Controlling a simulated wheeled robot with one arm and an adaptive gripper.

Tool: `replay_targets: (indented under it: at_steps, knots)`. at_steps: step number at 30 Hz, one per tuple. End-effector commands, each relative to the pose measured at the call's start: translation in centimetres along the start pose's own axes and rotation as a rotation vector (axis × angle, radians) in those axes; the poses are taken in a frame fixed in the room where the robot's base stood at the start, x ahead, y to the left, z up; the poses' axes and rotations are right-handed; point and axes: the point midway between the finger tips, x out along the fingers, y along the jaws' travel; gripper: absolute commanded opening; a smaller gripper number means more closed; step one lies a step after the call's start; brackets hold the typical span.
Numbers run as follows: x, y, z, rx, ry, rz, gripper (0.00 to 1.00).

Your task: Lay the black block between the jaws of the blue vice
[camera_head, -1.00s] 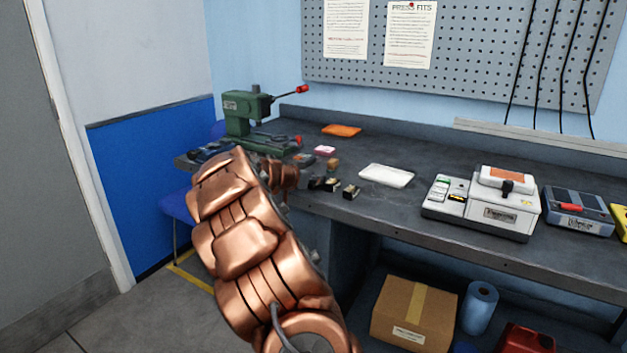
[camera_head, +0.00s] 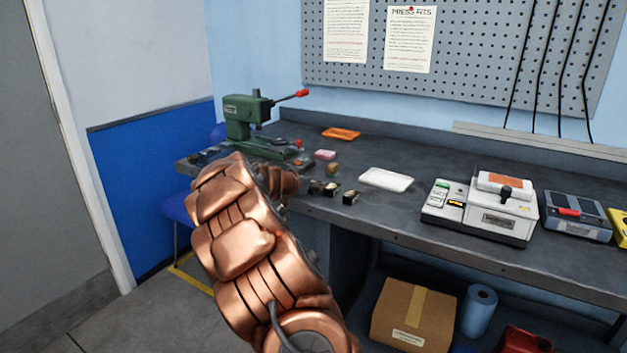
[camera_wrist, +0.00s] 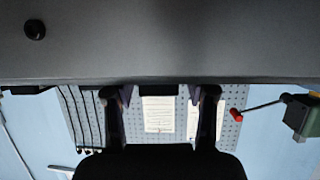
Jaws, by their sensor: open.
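Several small dark blocks, one of them (camera_head: 350,197) nearest the right, lie near the bench's front edge in the head view. Some show pale faces, and I cannot tell which is the black block. A dark bluish thing (camera_head: 205,157) at the bench's left end, partly behind my arm, may be the blue vice; its jaws cannot be made out. My gripper (camera_wrist: 162,97) shows two separated fingers in the wrist view, open with nothing between them. In the head view my copper arm hides most of it, left of the blocks.
A green press (camera_head: 245,120) with a red-tipped lever stands at the back left. A white tray (camera_head: 386,179), a white machine (camera_head: 490,212) and an orange tray (camera_head: 341,133) are on the bench (camera_head: 420,215). A grey surface (camera_wrist: 160,40) fills the wrist view's top. A carton (camera_head: 413,315) sits below.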

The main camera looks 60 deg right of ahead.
Motion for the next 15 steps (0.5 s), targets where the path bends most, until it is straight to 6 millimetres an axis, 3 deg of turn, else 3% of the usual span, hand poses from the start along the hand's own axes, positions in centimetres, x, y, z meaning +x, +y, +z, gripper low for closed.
replay_targets:
  at_steps: [15]
  knots:
    - [-7.1, -0.4, 0.2, 0.002, 0.003, 0.0, 0.56]
